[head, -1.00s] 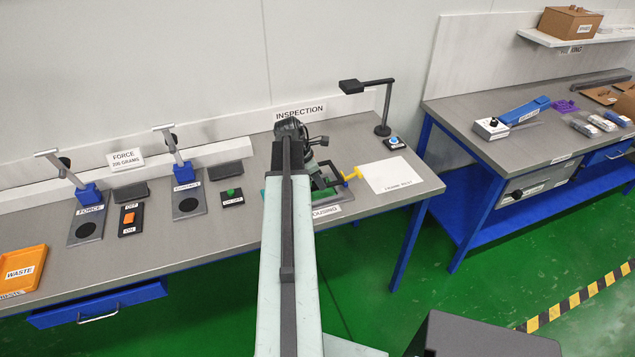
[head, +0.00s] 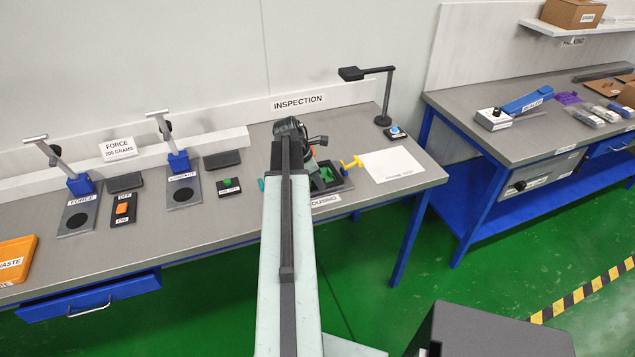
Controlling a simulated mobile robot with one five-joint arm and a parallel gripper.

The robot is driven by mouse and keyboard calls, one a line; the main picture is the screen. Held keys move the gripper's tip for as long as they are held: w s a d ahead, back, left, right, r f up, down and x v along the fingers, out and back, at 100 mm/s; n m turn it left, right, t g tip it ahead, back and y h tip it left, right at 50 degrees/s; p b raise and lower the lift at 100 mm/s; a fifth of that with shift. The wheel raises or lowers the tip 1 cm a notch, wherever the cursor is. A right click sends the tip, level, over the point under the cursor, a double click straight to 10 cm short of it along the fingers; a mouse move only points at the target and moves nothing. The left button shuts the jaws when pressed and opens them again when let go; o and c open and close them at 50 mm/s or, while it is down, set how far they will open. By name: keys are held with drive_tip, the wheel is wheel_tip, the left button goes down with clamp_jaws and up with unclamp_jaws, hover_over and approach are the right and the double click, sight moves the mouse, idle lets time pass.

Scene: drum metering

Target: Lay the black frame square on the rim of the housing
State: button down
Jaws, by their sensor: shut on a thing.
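The housing (head: 346,186) is a dark, shallow, open box with green parts inside. It sits near the bench's front edge, just right of my arm, with a yellow T-shaped handle (head: 352,162) at its right side. My gripper (head: 316,166) is over the housing's left part, mostly hidden behind my own arm. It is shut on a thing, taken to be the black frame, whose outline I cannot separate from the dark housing. Whether the frame touches the rim or lies square to it cannot be told from here.
A white sheet (head: 393,170) lies right of the housing. A black lamp stand (head: 384,118) and a blue button (head: 396,131) stand behind. Left are a green-switch box (head: 229,188) and two blue-and-grey presses (head: 178,163). A second bench (head: 470,105) stands right, across a gap.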

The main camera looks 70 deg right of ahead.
drive_tip(key=shift+f+b, duration=0.35)
drive_tip(key=shift+f, duration=0.1)
drive_tip(key=c, duration=1.3)
unclamp_jaws()
drive_tip(key=shift+o, duration=0.2)
drive_tip(key=shift+r, duration=0.1)
